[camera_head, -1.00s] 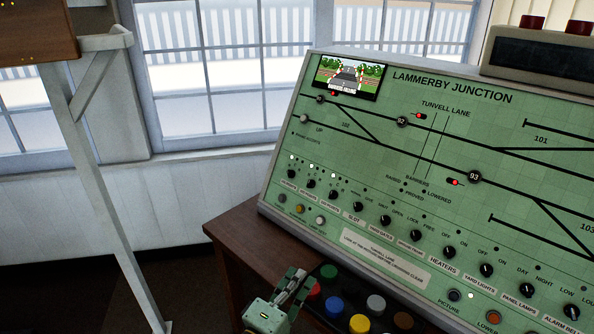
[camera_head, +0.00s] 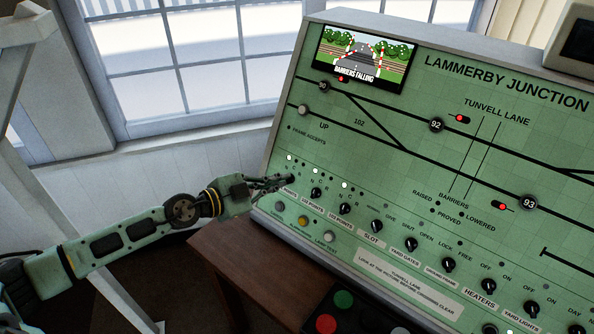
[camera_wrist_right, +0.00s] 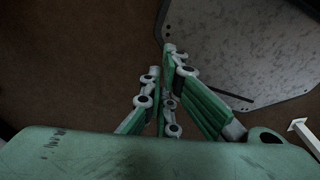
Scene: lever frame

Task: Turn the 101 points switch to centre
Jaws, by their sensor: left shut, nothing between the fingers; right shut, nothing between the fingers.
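My left gripper (camera_head: 286,181) is shut and empty. In the head view its fingertips are at the left end of the row of black rotary switches on the green panel (camera_head: 400,150). The leftmost switch, apparently the 101 points one, is hidden behind the fingertips, and its label (camera_head: 287,192) is partly covered. I cannot tell whether the fingers touch the knob or which way it points. A white lamp (camera_head: 289,157) is lit just above there. The 102 points switch (camera_head: 316,193) is just right of the fingertips. My right gripper (camera_wrist_right: 163,64) is shut and empty in the right wrist view.
The 103 points switch (camera_head: 345,209) and the slot switch (camera_head: 376,226) continue the row rightward. Small push buttons (camera_head: 303,221) sit below. A black box with large coloured buttons (camera_head: 343,299) stands in front. The panel's screen (camera_head: 362,58) reads "BARRIERS FALLING".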

